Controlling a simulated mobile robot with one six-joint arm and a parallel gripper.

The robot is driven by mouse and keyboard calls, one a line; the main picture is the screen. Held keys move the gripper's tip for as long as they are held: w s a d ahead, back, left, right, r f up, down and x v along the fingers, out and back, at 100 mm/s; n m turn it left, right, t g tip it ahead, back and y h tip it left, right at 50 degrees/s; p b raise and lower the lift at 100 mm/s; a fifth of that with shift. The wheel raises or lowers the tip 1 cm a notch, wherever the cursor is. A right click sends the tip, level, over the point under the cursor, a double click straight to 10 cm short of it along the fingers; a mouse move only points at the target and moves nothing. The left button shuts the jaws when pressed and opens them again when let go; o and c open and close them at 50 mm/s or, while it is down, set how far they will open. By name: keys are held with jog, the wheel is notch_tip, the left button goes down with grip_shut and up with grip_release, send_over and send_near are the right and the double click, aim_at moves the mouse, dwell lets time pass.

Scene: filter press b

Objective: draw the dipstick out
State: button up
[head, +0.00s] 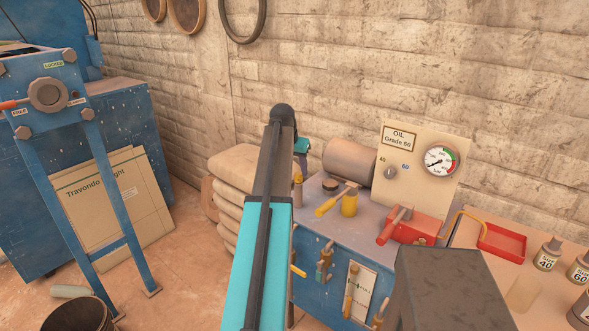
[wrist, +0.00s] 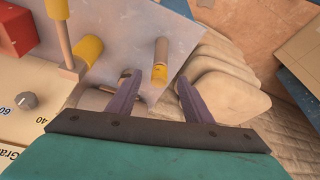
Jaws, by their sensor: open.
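What looks like the dipstick, a tan upright rod with a yellow part (head: 298,190), stands near the left edge of the blue unit's top in the head view. In the wrist view the dipstick (wrist: 160,62) shows as a short tan and yellow post, seen between the two fingers and beyond their tips. My gripper (wrist: 156,77) is open, with nothing between its purple-grey fingers that it touches.
The blue unit (head: 318,268) carries a dark cap (head: 330,185), a yellow-handled fitting (head: 349,205), a grey cylinder (head: 348,160), a gauge panel (head: 415,165) and a red block (head: 418,228). Stacked sacks (head: 240,180) stand left, close to the unit. A brick wall is behind.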

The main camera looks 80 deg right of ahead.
aim_at(300, 188)
jog(key=shift+f, duration=0.15)
jog(key=shift+p+x, duration=1.75)
jog(key=shift+x, duration=5.05)
jog(key=c, duration=1.1)
jog(key=shift+d+r, duration=0.1)
jog(key=shift+r, duration=0.2)
